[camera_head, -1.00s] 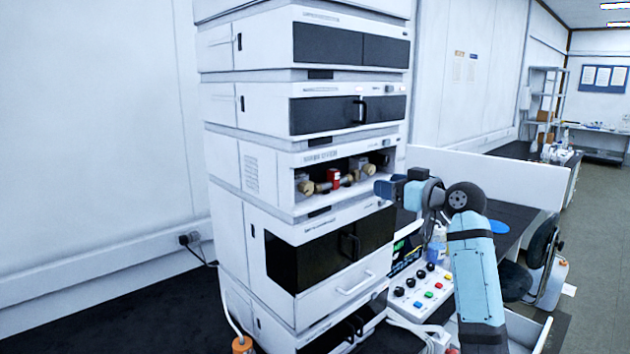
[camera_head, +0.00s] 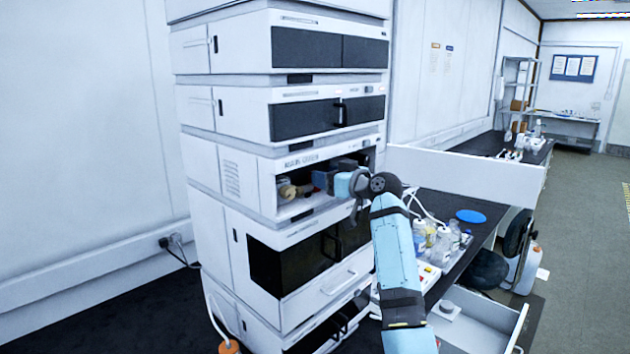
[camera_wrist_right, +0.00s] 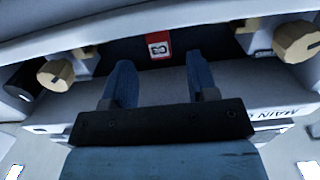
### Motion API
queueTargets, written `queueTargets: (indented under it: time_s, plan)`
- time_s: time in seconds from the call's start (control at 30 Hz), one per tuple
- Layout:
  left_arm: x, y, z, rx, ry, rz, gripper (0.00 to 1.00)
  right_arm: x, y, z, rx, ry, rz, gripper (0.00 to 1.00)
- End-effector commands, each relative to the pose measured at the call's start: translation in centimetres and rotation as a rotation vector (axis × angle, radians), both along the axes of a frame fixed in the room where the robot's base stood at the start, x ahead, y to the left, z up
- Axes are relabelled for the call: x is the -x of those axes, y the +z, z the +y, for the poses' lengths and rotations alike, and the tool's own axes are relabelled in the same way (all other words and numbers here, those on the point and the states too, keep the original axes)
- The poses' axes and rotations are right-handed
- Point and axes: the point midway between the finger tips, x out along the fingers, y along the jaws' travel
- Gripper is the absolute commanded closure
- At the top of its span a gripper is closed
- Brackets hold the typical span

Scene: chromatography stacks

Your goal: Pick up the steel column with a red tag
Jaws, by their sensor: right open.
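The red tag (camera_wrist_right: 159,45) shows in the right wrist view, in front of a dark band inside the open compartment. The column's steel body is hard to make out there. My right gripper (camera_wrist_right: 161,78) is open. Its two blue fingers point toward the tag, one to each side of it in the picture, with nothing visible between them. In the head view my right gripper (camera_head: 320,180) is inside the compartment's opening and hides most of the column and the tag. My left gripper is not in view.
The open compartment (camera_head: 265,185) is in a tall stack of white modules. Tan end fittings (camera_wrist_right: 55,73) and (camera_wrist_right: 297,41) flank the tag. A lip with printed lettering lies below. A bench with bottles (camera_head: 440,243) and a blue disc (camera_head: 471,216) stands right.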

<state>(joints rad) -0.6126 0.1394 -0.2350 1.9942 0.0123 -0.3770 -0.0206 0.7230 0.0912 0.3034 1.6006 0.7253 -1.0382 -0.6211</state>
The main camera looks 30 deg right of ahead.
Motion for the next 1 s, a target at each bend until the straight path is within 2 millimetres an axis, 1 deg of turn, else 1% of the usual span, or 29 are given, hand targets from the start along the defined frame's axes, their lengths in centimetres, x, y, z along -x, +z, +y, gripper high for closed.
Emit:
queueTargets:
  time_s: [0.03,0.1,0.2,0.43,0.47,0.5,0.67,0.7,1.0]
  plan:
    - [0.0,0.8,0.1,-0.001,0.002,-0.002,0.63,-0.8,0.4,0.4,-0.004,0.001,-0.001,0.47]
    - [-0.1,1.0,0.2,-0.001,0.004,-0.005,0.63,-1.6,0.2,0.6,-0.003,0.0,0.0,0.47]
    - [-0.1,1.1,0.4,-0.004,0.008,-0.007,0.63,-2.2,0.1,0.8,-0.001,0.0,-0.001,0.47]
    - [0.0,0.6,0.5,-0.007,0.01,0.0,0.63,-2.4,-0.1,0.9,0.0,-0.001,-0.001,0.47]
    - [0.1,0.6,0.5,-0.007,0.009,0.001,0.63,-2.3,-0.1,0.9,0.0,-0.001,-0.001,0.51]
    - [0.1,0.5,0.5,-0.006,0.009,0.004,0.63,-2.3,-0.1,0.9,0.0,-0.001,-0.001,0.61]
    - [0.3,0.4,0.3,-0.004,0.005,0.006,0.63,-2.3,-0.1,0.9,0.0,-0.001,-0.001,0.97]
    - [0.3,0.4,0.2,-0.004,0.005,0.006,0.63,-2.3,-0.1,0.9,0.0,-0.001,-0.001,1.0]
    - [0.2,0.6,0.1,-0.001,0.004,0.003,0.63,-2.3,0.1,0.8,0.001,-0.001,-0.001,1.0]
